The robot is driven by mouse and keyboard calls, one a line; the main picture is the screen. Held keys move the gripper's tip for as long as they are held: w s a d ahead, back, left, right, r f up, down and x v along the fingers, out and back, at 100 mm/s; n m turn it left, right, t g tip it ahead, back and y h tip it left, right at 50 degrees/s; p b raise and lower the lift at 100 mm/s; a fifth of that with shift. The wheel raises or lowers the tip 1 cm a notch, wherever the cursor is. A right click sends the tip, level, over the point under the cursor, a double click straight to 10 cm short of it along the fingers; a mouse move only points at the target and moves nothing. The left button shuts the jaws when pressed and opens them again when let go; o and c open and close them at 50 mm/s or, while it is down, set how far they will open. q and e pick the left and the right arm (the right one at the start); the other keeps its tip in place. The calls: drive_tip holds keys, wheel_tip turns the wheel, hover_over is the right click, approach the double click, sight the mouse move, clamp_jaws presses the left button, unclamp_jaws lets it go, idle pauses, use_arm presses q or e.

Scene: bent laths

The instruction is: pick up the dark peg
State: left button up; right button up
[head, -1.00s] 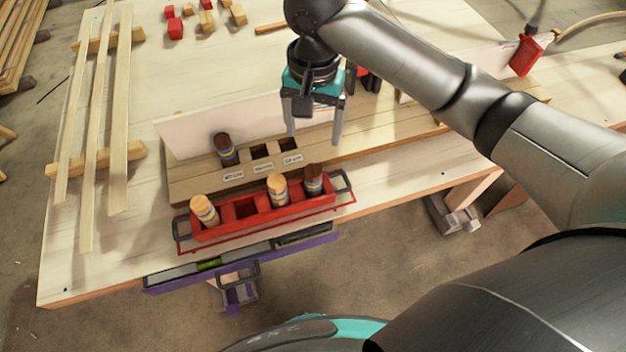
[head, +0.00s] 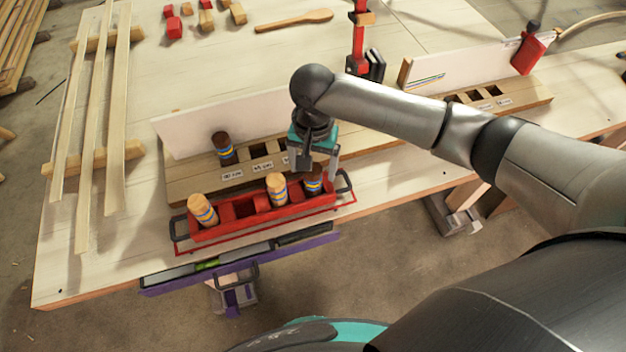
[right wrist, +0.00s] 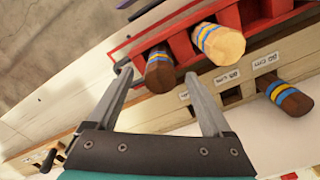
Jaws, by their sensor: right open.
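A dark brown peg with blue and yellow bands (head: 313,184) stands in the right end of the red tray (head: 243,227), partly behind my gripper. My right gripper (head: 318,170) is open just above it. In the right wrist view this dark peg (right wrist: 159,72) appears between the two open fingertips (right wrist: 157,77), and no finger clearly touches it. A second dark banded peg (head: 224,149) stands in the left slot of the labelled wooden block (head: 205,185); it also shows in the right wrist view (right wrist: 290,97). My left gripper is not in view.
Two light banded pegs, one at the left end (head: 202,210) and one near the middle (head: 276,188), share the red tray. A white upright board (head: 190,132) stands behind the block. Long laths (head: 92,130) lie at the left.

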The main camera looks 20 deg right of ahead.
drive_tip(key=shift+f, duration=0.85)
drive_tip(key=shift+c, duration=0.2)
clamp_jaws()
